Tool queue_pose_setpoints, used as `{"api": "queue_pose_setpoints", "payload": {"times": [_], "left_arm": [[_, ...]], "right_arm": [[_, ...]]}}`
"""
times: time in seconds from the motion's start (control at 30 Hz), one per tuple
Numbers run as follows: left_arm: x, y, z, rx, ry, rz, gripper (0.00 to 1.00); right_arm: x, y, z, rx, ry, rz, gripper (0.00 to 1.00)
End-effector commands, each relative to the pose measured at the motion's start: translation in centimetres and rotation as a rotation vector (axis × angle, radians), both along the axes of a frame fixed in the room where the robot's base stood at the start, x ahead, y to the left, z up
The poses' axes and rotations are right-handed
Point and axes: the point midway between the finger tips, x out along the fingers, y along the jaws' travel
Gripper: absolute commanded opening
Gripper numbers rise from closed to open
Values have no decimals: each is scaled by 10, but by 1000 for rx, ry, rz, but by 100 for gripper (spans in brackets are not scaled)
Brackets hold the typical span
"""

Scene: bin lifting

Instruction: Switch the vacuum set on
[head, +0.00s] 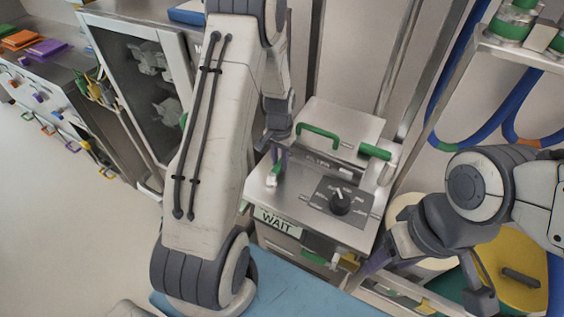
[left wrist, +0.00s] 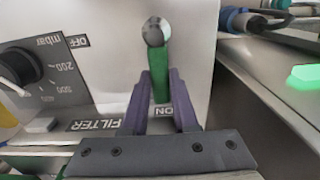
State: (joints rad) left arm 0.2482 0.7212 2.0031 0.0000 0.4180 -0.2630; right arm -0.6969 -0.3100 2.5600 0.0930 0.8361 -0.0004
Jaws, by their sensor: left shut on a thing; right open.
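The vacuum set (head: 310,215) is a steel box with a black dial (head: 341,201) on its sloped top and a WAIT label on its front. Its green lever (left wrist: 159,84) has a round metal end and lies between the purple fingers of my left gripper (left wrist: 159,105), which is shut on it. The ON label (left wrist: 165,111) is beside the fingers; the OFF label (left wrist: 77,42) is at upper left. In the head view the lever (head: 273,176) shows at the box's left, below my left gripper (head: 279,157). My right gripper (head: 378,262) is open, right of the box.
A lid with a green handle (head: 318,130) is behind the dial. A blue surface (head: 285,290) lies in front. A yellow lid (head: 515,270) and a steel rack (head: 470,70) with blue hoses are at right. A glass-fronted cabinet (head: 150,85) stands at left.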

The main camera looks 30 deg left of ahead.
Motion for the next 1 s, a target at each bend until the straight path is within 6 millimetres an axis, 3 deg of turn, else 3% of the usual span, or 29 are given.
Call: {"api": "queue_pose_setpoints", "payload": {"times": [0.57,0.6,0.67,1.0], "left_arm": [[1,3,1,1,-5,36,0],[1,3,1,1,-5,36,39],[1,3,1,1,-5,35,57],[1,1,2,1,-2,30,57]], "right_arm": [[0,0,0,0,0,0,61],[0,0,0,0,0,0,61],[0,0,0,0,0,0,61],[0,0,0,0,0,0,61]]}}
